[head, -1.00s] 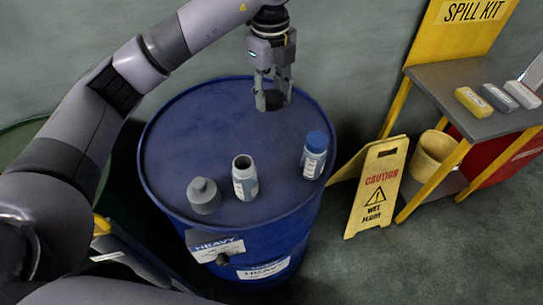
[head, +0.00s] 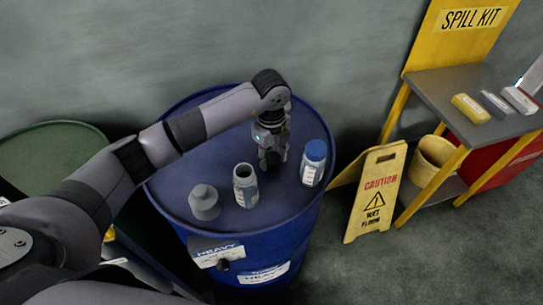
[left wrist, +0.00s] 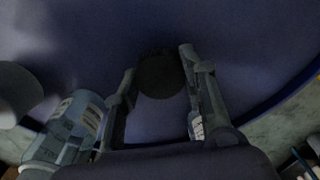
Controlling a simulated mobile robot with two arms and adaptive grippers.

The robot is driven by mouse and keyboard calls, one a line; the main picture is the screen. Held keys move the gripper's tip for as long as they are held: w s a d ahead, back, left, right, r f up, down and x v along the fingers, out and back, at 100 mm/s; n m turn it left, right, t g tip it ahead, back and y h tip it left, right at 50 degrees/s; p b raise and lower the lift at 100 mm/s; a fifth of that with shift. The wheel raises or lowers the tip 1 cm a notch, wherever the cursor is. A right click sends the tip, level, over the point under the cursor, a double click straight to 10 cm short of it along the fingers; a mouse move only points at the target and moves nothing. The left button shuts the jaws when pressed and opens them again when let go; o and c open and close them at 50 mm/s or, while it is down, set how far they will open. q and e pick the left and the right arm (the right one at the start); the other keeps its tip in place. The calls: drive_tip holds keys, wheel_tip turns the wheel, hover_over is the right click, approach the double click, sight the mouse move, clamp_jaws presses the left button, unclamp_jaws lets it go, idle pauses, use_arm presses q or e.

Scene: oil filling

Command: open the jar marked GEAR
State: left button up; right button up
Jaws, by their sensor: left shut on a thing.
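My left gripper (head: 272,157) is low over the drum top, between the open jar and the blue-lidded one. In the left wrist view its fingers (left wrist: 160,75) are shut on a dark round cap (left wrist: 160,80). I cannot tell whether the cap touches the drum. My right gripper is not in view.
The blue drum's top (head: 185,160) is clear toward its back left. A green drum (head: 55,150) stands to the left. A yellow caution sign (head: 375,190) and a spill-kit shelf (head: 450,85) holding small packs stand to the right.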

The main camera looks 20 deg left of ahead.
use_arm(q)
drive_tip(key=shift+f, duration=0.55)
drive_tip(key=o, duration=1.3)
drive_tip(key=shift+f, duration=0.1)
